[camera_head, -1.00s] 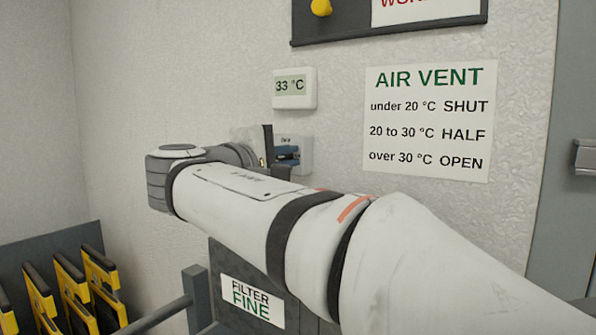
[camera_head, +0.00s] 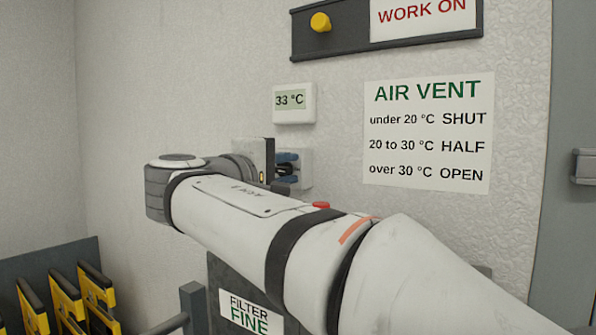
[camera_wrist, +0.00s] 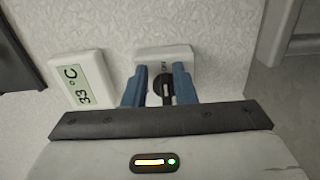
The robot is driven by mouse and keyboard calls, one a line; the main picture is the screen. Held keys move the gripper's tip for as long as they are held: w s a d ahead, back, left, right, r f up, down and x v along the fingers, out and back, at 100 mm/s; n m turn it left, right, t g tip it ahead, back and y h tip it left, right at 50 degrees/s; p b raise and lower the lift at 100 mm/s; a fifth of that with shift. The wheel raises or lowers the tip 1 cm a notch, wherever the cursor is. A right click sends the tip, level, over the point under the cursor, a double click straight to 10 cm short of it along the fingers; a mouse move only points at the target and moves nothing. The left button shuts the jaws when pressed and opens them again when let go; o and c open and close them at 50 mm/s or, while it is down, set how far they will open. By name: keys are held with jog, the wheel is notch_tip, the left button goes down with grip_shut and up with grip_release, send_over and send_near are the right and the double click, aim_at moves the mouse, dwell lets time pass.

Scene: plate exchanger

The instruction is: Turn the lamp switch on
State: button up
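The lamp switch is a small white wall box (camera_head: 306,168) below the thermometer, mostly behind my gripper in the head view. In the wrist view, the white switch box (camera_wrist: 165,58) carries a black lever or knob (camera_wrist: 163,91) and small dark lettering too small to read surely. My gripper (camera_wrist: 157,84) has its two blue fingers apart, one on each side of the black knob, with a visible gap at least on the left. It also shows side-on at the switch in the head view (camera_head: 288,166). Whether a finger touches the knob is unclear.
A thermometer (camera_head: 294,103) reading 33 °C hangs above the switch. An AIR VENT sign (camera_head: 428,133) is to the right, and a dark board with a yellow knob (camera_head: 320,22) above. A red button (camera_head: 321,205) shows just over my arm. Yellow-and-black holders (camera_head: 66,295) stand lower left.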

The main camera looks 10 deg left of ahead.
jog(key=shift+o, duration=0.6)
jog(key=shift+w+a+f, duration=0.2)
jog(key=shift+a+f, duration=0.15)
jog(key=shift+a, duration=0.2)
jog(key=shift+d+r, duration=0.1)
jog(key=shift+d, duration=0.15)
jog(key=v, duration=0.8)
